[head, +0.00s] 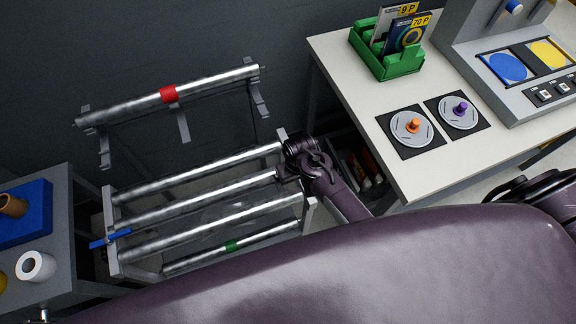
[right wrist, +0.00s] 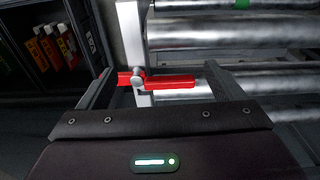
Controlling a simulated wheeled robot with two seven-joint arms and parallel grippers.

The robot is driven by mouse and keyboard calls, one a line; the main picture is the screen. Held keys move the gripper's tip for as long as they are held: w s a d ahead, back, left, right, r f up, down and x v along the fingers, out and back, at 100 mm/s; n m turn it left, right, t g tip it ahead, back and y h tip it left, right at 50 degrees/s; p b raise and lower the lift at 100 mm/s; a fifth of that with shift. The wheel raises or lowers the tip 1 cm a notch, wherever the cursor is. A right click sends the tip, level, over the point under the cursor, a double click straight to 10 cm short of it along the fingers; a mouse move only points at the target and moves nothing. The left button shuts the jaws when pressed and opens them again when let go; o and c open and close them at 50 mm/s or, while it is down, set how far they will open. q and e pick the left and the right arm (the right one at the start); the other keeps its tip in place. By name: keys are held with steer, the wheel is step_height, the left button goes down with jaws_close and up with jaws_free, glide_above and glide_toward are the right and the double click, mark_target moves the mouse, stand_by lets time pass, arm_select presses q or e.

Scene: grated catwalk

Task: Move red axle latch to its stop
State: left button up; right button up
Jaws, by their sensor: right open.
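The red axle latch (right wrist: 172,82) lies level in the right wrist view. A silver pivot knob (right wrist: 139,76) holds it to a pale upright post (right wrist: 132,30). Its longer arm points right, in front of the metal rollers, and a short stub shows left of the post. My right gripper (right wrist: 159,70) is open, one finger on each side of the latch, with gaps to both. In the head view my right arm (head: 340,195) reaches the right end of the roller rack (head: 115,235), hiding the red latch. I cannot make out its stop. My left gripper is not in view.
A blue latch (head: 110,239) sits at the rack's left end. An upper roller (head: 215,83) has a red band. A white table (head: 345,60) with a green holder (head: 390,65) and dials stands right. A grey table (head: 62,225) is left.

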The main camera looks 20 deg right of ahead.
steer(key=shift+g, duration=0.4)
steer(key=w+r, duration=0.2)
steer(key=w+a+r+p, duration=0.1)
steer(key=w+r, duration=0.1)
steer(key=shift+w+a+r, duration=0.1)
steer(key=shift+w+r, duration=0.05)
steer(key=shift+f, duration=0.25)
step_height(320, 180, down, 7)
steer(key=shift+f, duration=0.1)
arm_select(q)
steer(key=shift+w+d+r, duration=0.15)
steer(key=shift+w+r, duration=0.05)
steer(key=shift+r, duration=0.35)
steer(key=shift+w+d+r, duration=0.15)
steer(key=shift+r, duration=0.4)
